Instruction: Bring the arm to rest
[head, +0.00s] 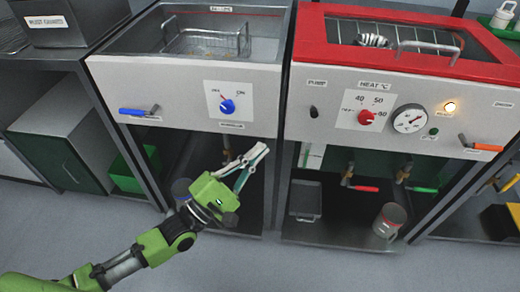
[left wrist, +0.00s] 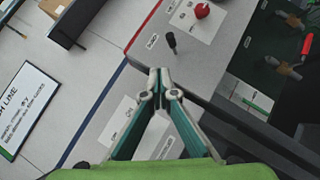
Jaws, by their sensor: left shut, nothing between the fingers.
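My left arm comes in from the lower left in the head view. Its gripper (head: 262,152) is in front of the left machine, below the blue knob (head: 228,106), with its fingers together and nothing between them. In the left wrist view the left gripper (left wrist: 159,72) also shows shut and empty, in front of the machine panels. It appears clear of the panels, though the exact gap is hard to tell. My right gripper is not in view.
The left machine (head: 180,93) holds a wire basket (head: 205,42). The red-topped machine (head: 330,90) has a red knob (head: 367,117), a gauge (head: 409,118) and an orange-handled valve (head: 480,146). A mug (head: 389,221) and grey tray (head: 305,201) are below. Open floor lies in front.

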